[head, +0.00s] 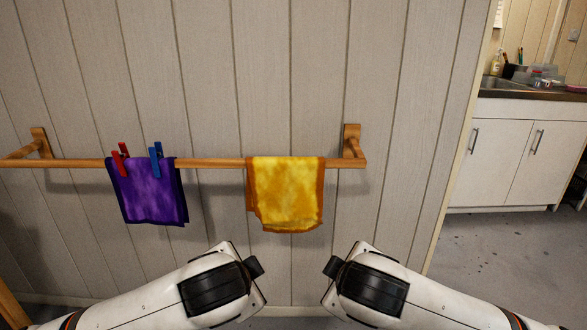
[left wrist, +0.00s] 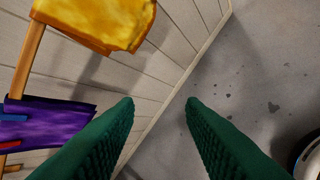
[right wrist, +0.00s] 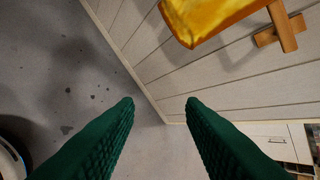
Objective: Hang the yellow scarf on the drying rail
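The yellow scarf (head: 287,195) with an orange border hangs draped over the wooden drying rail (head: 215,163), right of its middle. No clip shows on it. It also shows at the top of the left wrist view (left wrist: 110,20) and the right wrist view (right wrist: 210,15). My left gripper (left wrist: 160,103) is open and empty, below and away from the scarf. My right gripper (right wrist: 160,103) is open and empty, also apart from the scarf. In the head view both wrists are low in front of the wall, and their fingers are hidden there.
A purple scarf (head: 148,193) hangs on the rail at left with a red clothespin (head: 119,160) and a blue clothespin (head: 155,160). The rail is fixed to a panelled wall (head: 225,80). A white cabinet (head: 510,150) with a sink stands at right. The floor (head: 490,250) there is clear.

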